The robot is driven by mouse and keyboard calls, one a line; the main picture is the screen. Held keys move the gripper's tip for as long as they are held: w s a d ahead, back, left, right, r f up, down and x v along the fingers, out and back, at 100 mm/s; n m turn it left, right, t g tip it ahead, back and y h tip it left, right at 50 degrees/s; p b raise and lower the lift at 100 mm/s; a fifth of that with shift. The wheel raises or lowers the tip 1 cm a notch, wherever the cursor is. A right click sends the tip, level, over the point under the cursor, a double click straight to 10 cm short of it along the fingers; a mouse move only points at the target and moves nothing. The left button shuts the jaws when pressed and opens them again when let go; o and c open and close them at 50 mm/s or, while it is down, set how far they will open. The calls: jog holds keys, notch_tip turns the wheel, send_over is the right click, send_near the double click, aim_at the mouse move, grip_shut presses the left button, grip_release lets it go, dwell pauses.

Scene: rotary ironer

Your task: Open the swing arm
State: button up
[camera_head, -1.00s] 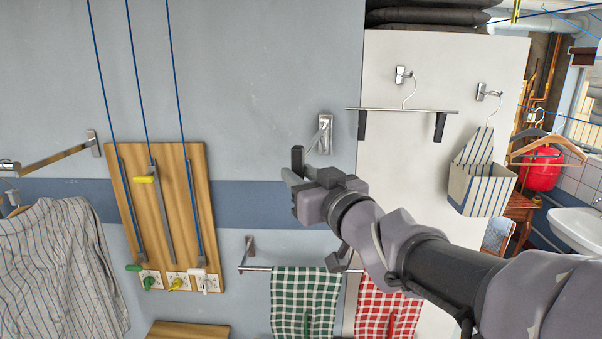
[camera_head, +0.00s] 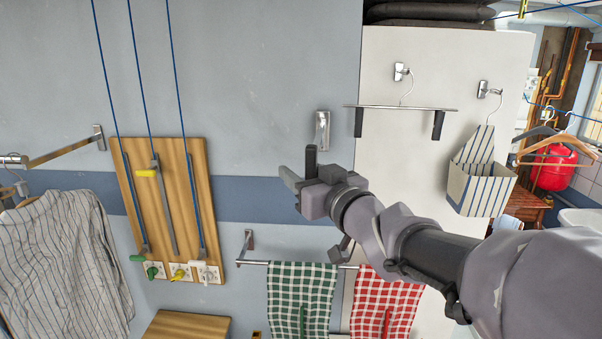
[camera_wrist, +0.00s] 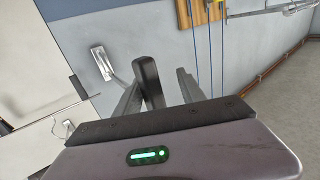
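The swing arm hangs from a shiny metal wall bracket (camera_head: 322,128) on the grey wall, left of the white panel. Its dark rounded end (camera_head: 311,160) shows just above my gripper (camera_head: 295,177). In the wrist view the bracket (camera_wrist: 101,62) is at upper left, with a thin bar running from it towards the dark end (camera_wrist: 148,78). That end stands between the two fingers of my gripper (camera_wrist: 158,92), close to the left finger, with a gap to the right finger. The gripper is open. I cannot tell whether the left finger touches the end.
Another wall arm (camera_head: 62,151) sticks out at left, with a striped shirt (camera_head: 60,255) hanging below. A wooden board (camera_head: 165,205) with blue cords is left of my gripper. Checked towels (camera_head: 303,295) hang on a rail below. A folding rack (camera_head: 405,107) is at right.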

jog(key=shift+s+a, duration=0.2)
jog(key=shift+s+d, duration=0.1)
